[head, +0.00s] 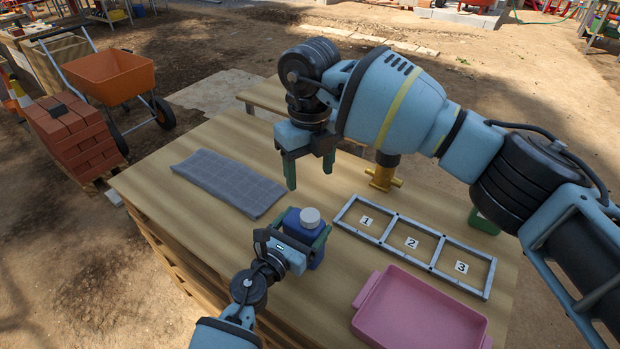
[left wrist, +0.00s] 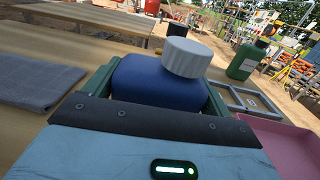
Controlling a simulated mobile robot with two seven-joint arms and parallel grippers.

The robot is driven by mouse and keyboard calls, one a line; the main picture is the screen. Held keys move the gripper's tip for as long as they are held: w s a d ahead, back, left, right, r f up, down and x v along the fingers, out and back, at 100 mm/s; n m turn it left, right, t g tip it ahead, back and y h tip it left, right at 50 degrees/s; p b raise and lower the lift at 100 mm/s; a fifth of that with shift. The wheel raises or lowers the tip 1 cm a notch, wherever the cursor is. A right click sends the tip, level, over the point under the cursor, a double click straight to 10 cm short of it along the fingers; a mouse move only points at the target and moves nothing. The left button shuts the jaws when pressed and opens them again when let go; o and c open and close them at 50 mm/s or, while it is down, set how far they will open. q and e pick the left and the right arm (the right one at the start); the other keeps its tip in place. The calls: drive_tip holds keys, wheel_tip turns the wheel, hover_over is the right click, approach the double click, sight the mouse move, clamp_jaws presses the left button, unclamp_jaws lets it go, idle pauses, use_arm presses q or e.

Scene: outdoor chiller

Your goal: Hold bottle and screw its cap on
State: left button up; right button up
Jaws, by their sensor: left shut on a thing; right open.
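A blue bottle (head: 300,226) stands upright on the wooden table, with a whitish cap (head: 310,217) at its top. My left gripper (head: 295,238) is shut around the bottle's sides. The left wrist view shows the blue bottle (left wrist: 160,85) between the green fingers and the ribbed cap (left wrist: 187,57) on top; whether its thread is engaged cannot be told. My right gripper (head: 309,171) is open and empty, above and behind the bottle, apart from the cap.
A grey cloth (head: 228,182) lies left of the bottle. A numbered frame (head: 390,231), a pink tray (head: 418,312) and a yellow fitting (head: 385,172) are to the right. A green bottle (left wrist: 245,61) stands farther back. The table's near-left area is clear.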

use_arm(q)
drive_tip(key=o, duration=1.8)
drive_tip(key=shift+c, duration=0.2)
use_arm(e)
drive_tip(key=shift+r, duration=0.1)
use_arm(q)
drive_tip(key=v, duration=0.6)
drive_tip(key=shift+s+a+p, duration=0.25)
drive_tip(key=shift+s+p, duration=0.05)
drive_tip(key=shift+p, duration=0.05)
drive_tip(key=shift+s+a, duration=0.3)
drive_tip(key=shift+s, duration=0.15)
use_arm(e)
wheel_tip(320, 180, up, 2)
drive_tip(key=shift+r, duration=0.1)
drive_tip(key=shift+s, duration=0.1)
